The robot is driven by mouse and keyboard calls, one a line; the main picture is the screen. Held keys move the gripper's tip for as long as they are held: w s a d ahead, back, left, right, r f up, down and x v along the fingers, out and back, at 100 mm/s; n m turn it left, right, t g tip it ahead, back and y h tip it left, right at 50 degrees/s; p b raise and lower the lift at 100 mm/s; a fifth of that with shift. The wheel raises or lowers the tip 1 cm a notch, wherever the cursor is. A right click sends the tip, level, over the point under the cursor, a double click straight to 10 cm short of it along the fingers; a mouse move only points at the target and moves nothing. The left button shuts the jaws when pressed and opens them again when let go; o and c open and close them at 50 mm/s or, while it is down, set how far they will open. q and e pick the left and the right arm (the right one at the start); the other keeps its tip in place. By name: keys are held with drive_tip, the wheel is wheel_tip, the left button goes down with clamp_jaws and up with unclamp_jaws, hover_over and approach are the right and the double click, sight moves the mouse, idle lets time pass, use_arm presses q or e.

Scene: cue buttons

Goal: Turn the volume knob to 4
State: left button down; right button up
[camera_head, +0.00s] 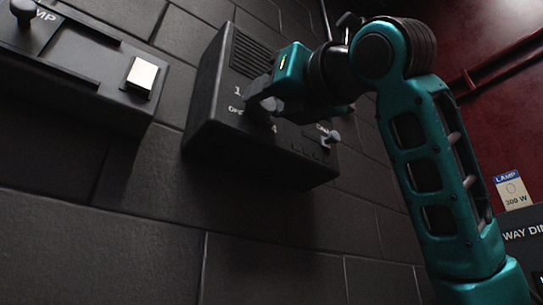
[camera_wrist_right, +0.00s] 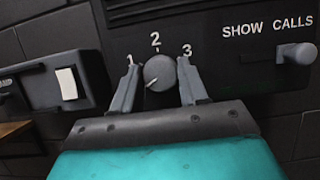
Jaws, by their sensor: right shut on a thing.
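A round grey knob (camera_wrist_right: 159,72) sits on the front of a black wall box (camera_head: 215,125). The numbers 1, 2 and 3 show around it in the right wrist view; no 4 is visible there. A pale mark on the knob points to the lower left. My right gripper (camera_wrist_right: 158,77) is shut on the knob, one finger on each side. In the head view my right gripper (camera_head: 262,101) reaches the box from the right and partly hides the knob and its label. My left gripper is not in view.
A smaller knob (camera_wrist_right: 299,54) marked SHOW CALLS sits to the right on the same box. A separate panel with a white button (camera_head: 142,75) and a black knob (camera_head: 23,9) is on the wall to the left. A LAMP card (camera_head: 511,190) is at far right.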

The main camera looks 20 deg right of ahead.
drive_tip(key=shift+c, duration=1.1)
